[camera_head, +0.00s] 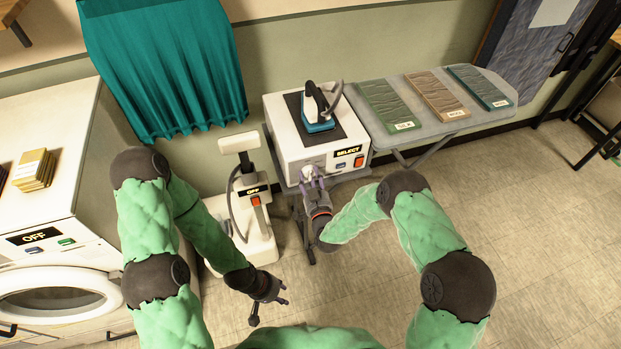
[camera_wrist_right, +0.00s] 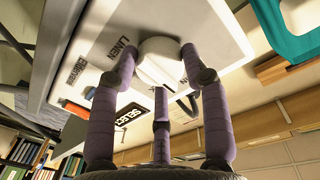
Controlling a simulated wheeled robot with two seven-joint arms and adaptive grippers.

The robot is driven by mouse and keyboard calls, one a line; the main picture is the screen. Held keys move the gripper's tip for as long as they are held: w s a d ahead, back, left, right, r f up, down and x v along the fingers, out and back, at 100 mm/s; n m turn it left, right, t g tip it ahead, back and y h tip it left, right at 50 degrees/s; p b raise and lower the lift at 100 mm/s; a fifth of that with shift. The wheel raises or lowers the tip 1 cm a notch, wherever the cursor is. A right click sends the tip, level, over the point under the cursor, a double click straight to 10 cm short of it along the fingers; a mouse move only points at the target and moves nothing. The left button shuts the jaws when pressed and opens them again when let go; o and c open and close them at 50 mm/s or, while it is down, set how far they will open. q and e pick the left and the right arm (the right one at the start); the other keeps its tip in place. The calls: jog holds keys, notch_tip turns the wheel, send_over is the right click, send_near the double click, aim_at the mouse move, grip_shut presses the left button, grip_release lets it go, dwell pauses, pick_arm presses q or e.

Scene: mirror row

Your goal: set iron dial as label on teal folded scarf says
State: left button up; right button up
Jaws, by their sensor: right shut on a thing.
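The iron dial (camera_wrist_right: 160,62) is a white round knob on the front of the white ironing station (camera_head: 284,150). My right gripper (camera_head: 311,178) is shut on it, its purple fingers around the knob in the right wrist view (camera_wrist_right: 160,75). The word LINEN (camera_wrist_right: 122,47) is printed beside the dial; another marking by it is partly hidden. The teal folded scarf (camera_head: 478,84) lies at the right end of the grey board, its white label (camera_head: 501,103) too small to read. My left gripper (camera_head: 268,300) is open and empty above the floor.
A SELECT sign (camera_head: 348,152) sits beside the dial. An iron (camera_head: 319,122) stands on the station. Green (camera_head: 385,102) and brown (camera_head: 436,92) folded scarves lie on the board (camera_head: 415,125). A steamer stand with an OFF sign (camera_head: 253,191) stands left. Floor at right is free.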

jog(key=m+b, duration=0.2)
jog(key=m, duration=0.3)
jog(key=shift+s+f+g, duration=0.1)
jog(key=shift+f+g, duration=0.05)
jog(key=shift+g, duration=0.25)
jog(key=m+b, duration=0.2)
jog(key=m, duration=0.2)
jog(key=shift+m, duration=0.4)
jog(key=m+y+b, duration=0.1)
jog(key=m+b, duration=0.1)
jog(key=m, duration=0.2)
jog(key=shift+g, duration=0.3)
jog(key=m+b, duration=0.2)
jog(key=m, duration=0.2)
jog(key=shift+y, duration=0.3)
jog(key=o, duration=1.1)
jog(key=shift+r, duration=0.2)
jog(key=shift+o, duration=0.2)
